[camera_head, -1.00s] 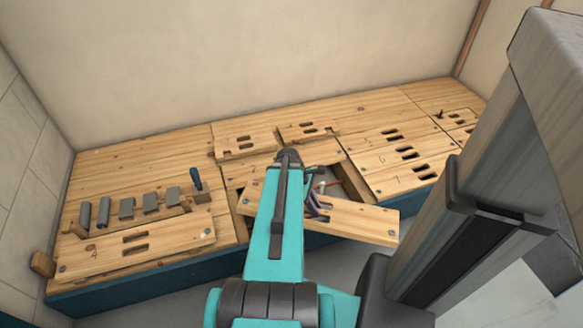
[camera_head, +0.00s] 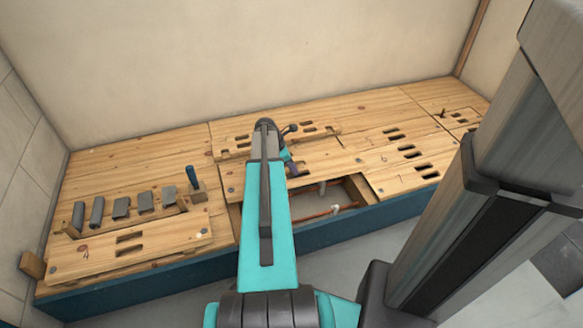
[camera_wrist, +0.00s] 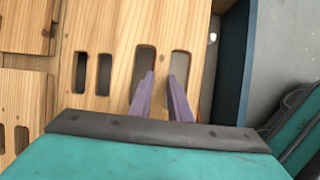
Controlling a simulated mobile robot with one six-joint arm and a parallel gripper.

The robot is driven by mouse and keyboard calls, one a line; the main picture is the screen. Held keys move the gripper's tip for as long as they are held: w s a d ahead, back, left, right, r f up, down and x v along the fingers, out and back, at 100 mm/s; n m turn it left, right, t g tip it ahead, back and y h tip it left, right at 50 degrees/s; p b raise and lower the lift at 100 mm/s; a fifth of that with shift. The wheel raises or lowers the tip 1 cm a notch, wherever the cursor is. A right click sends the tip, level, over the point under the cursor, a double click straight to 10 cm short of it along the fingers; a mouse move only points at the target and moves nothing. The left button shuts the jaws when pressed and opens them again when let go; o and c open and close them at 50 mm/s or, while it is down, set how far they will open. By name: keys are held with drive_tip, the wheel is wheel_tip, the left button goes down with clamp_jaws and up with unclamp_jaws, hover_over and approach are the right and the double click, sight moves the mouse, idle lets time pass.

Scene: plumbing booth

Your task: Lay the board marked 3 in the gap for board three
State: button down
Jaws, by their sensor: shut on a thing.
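A long wooden board (camera_head: 325,168) is held by my gripper (camera_head: 288,165), partly hidden behind my arm. In the wrist view, the two purple fingers of my gripper (camera_wrist: 161,95) reach into two slots of the board (camera_wrist: 122,45) and are shut on the wood between them. I cannot read a number on this board. The open gap (camera_head: 310,202) in the bench shows in front of the board, with copper pipe and a white fitting inside. The board covers the rear of the gap; whether it touches the bench is unclear.
Another slotted board (camera_head: 160,240) lies on the bench at the front left. Behind it are several grey blocks (camera_head: 122,208) and a blue-handled tool (camera_head: 191,178). Slotted boards (camera_head: 410,165) fill the right side. The wall stands close behind the bench.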

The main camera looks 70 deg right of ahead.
sight(292, 174)
drive_tip(key=shift+w+d+r, duration=0.1)
drive_tip(key=shift+w+d, duration=0.35)
drive_tip(key=shift+f, duration=0.25)
drive_tip(key=shift+f+b, duration=2.55)
drive_tip(key=shift+b, duration=0.1)
drive_tip(key=shift+r, duration=0.1)
drive_tip(key=shift+p, duration=0.3)
drive_tip(key=shift+p, duration=1.05)
drive_tip(key=shift+f+p, duration=0.3)
drive_tip(key=shift+f, duration=1.3)
drive_tip(key=shift+p, duration=0.6)
idle(1.0)
